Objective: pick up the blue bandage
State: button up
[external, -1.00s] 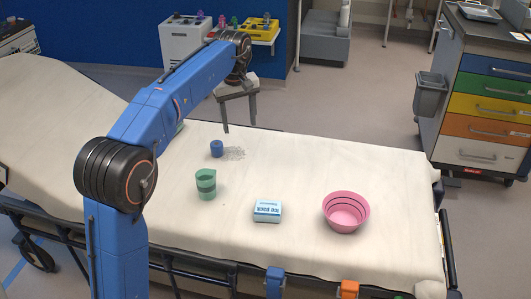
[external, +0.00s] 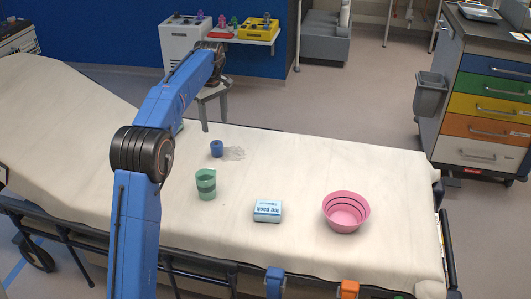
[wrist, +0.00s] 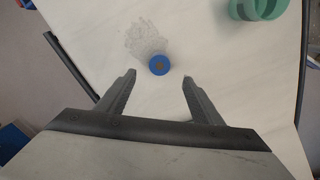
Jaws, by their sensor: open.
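The blue bandage (external: 216,148) is a small blue roll standing on the white stretcher sheet (external: 290,160). In the wrist view the bandage (wrist: 159,65) shows from above with a brown centre, a little beyond the fingertips and between their lines. My gripper (wrist: 158,73) is open and empty.
A green cup (external: 205,184) stands in front of the bandage; it also shows in the wrist view (wrist: 262,9). A white and blue ice pack box (external: 267,211) and a pink bowl (external: 346,211) sit to the right.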

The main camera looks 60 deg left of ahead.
aim_at(216, 143)
notch_tip(216, 143, down, 13)
jog(key=shift+a+r, duration=0.1)
jog(key=shift+r, duration=0.1)
jog(key=c, duration=1.2)
